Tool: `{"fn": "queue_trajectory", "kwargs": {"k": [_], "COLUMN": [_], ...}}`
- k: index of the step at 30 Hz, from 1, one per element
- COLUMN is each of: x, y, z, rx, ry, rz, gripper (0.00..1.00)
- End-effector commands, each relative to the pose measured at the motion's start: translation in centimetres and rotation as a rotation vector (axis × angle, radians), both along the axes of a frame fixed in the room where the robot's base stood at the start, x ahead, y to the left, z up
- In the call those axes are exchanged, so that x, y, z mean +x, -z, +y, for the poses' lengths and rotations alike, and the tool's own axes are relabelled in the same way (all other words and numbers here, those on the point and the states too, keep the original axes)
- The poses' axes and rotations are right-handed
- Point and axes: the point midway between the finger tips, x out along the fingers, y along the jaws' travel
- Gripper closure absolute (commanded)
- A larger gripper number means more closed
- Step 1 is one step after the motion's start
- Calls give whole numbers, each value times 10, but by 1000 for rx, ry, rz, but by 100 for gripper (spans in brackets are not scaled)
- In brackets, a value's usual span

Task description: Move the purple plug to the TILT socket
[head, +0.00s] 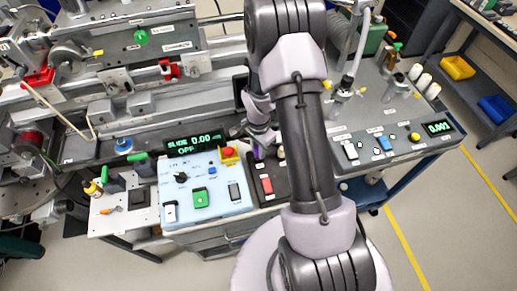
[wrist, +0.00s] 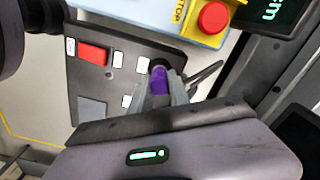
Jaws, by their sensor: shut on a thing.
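The purple plug (wrist: 159,82) is between the fingers of my gripper (wrist: 162,88) in the wrist view. A little of the plug (head: 258,153) shows below my gripper (head: 262,138) in the head view. My gripper is shut on the plug, over the dark panel (wrist: 88,82). The fingers hide its lower part, and I cannot tell whether it is seated in a socket or held just above the panel. Small white labels (wrist: 118,59) lie on the panel, too small to read. I cannot pick out the TILT socket.
A light blue control box (head: 215,203) with a red stop button (head: 227,152) stands left of the dark panel. A red rocker switch (wrist: 92,55) is on the panel. A grey panel with a green display (head: 438,128) is to the right. Rails and machinery fill the back left.

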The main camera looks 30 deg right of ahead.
Motion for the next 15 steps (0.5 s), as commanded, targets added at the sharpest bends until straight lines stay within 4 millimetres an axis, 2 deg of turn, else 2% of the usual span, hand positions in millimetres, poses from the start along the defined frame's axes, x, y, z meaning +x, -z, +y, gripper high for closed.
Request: {"fn": "queue_trajectory", "kwargs": {"k": [15], "x": [0], "y": [9], "z": [0], "rx": [0], "ry": [0], "rz": [0], "gripper": [100]}}
